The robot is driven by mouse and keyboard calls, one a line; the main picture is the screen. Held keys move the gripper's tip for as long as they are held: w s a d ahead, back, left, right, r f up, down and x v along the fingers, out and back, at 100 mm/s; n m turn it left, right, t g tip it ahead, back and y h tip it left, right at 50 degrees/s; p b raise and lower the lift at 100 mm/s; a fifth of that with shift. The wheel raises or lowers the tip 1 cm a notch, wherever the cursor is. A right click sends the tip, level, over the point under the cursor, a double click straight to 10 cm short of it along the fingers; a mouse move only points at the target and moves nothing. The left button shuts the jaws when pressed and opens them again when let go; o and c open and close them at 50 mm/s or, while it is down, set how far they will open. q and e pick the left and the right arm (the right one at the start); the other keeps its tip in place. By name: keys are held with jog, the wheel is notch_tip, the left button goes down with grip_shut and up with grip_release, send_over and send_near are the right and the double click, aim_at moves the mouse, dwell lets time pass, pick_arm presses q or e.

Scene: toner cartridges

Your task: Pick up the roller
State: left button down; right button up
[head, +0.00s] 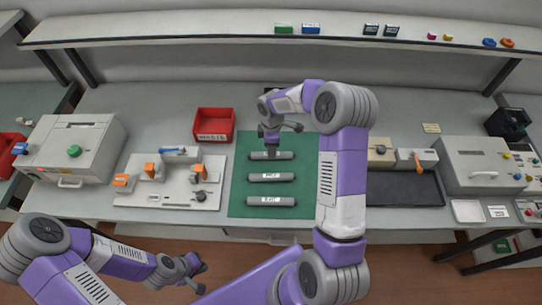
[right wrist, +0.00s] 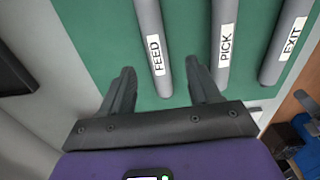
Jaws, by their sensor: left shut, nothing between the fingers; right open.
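Three grey rollers with white labels lie side by side on a green mat (head: 308,180). The back one is the FEED roller (right wrist: 149,30), also in the head view (head: 285,156). The PICK roller (head: 271,177) is in the middle and the EXIT roller (head: 271,201) in front. My right gripper (head: 270,146) is over the FEED roller and partly covers it in the head view. In the right wrist view its fingers (right wrist: 160,68) are open, with the FEED roller showing between their tips; contact cannot be told. My left gripper (head: 192,275) is shut and empty, low in front of the table.
A red bin (head: 214,125) and a white fixture board with orange clamps (head: 145,192) are left of the mat. A dark tray (head: 405,188) is right of it, partly behind my right arm. Boxy machines stand at both sides (head: 75,150) (head: 488,165). A shelf (head: 200,30) spans the back.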

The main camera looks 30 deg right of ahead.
jog(key=f, duration=0.5)
jog(key=shift+w+d+f, duration=0.15)
jog(key=shift+w+f, duration=0.05)
jog(key=shift+f, duration=0.2)
grip_shut()
